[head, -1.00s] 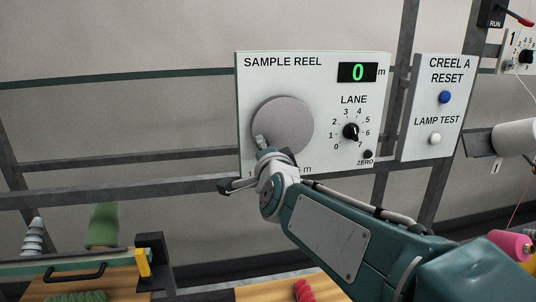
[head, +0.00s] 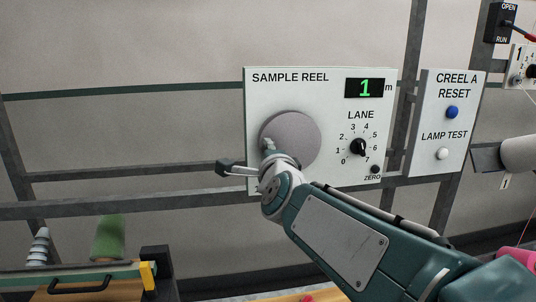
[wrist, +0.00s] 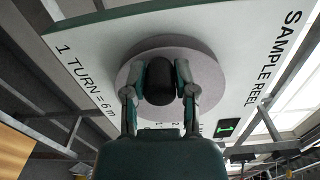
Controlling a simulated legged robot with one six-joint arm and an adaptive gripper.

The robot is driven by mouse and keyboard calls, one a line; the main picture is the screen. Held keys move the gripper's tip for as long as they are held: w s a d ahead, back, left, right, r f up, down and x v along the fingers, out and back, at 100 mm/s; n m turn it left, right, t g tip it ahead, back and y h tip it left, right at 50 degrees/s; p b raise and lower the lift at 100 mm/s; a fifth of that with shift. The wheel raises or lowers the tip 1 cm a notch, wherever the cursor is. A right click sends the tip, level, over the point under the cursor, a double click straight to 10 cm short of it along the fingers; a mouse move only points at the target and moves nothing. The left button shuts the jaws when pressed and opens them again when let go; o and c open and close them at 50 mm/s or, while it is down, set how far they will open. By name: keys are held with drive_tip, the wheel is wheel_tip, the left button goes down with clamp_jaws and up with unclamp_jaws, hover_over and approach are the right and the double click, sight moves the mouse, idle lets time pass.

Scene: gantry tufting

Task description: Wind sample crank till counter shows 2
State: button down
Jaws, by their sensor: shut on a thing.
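The SAMPLE REEL panel (head: 268,100) is white and fixed to a grey frame. Its counter (head: 364,88) shows a green 1 followed by "m". The round grey crank disc (head: 298,135) is at the panel's lower left. In the wrist view, my gripper (wrist: 160,92) is shut on the dark crank handle (wrist: 158,78), with one finger on each side of it. In the head view, my gripper (head: 268,152) is at the disc's lower left edge and hides the handle. The wrist view shows "1 TURN = 6 m" along the panel's edge.
A LANE knob (head: 358,147) and a small ZERO button (head: 375,169) are right of the disc. A green cone (head: 109,238) stands lower left.

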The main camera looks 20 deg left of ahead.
drive_tip(key=shift+f, duration=0.1)
drive_tip(key=shift+c, duration=2)
unclamp_jaws()
drive_tip(key=shift+w, duration=0.15)
drive_tip(key=v, duration=1.2)
drive_tip(key=shift+f, duration=0.1)
drive_tip(key=s+d+f+n+g+h, duration=0.3)
drive_tip(key=d+f, duration=0.4)
drive_tip(key=d, duration=0.3)
drive_tip(key=s+d+f+n+g+h, duration=0.3)
drive_tip(key=s+d+f+n, duration=0.2)
drive_tip(key=d, duration=0.5)
drive_tip(key=s+d+f+n+g+h, duration=0.3)
drive_tip(key=s+d+f+n, duration=0.2)
drive_tip(key=d+f, duration=0.4)
drive_tip(key=shift+s+d+f+g, duration=0.25)
drive_tip(key=shift+s+d+g, duration=0.15)
drive_tip(key=shift+s+d, duration=0.4)
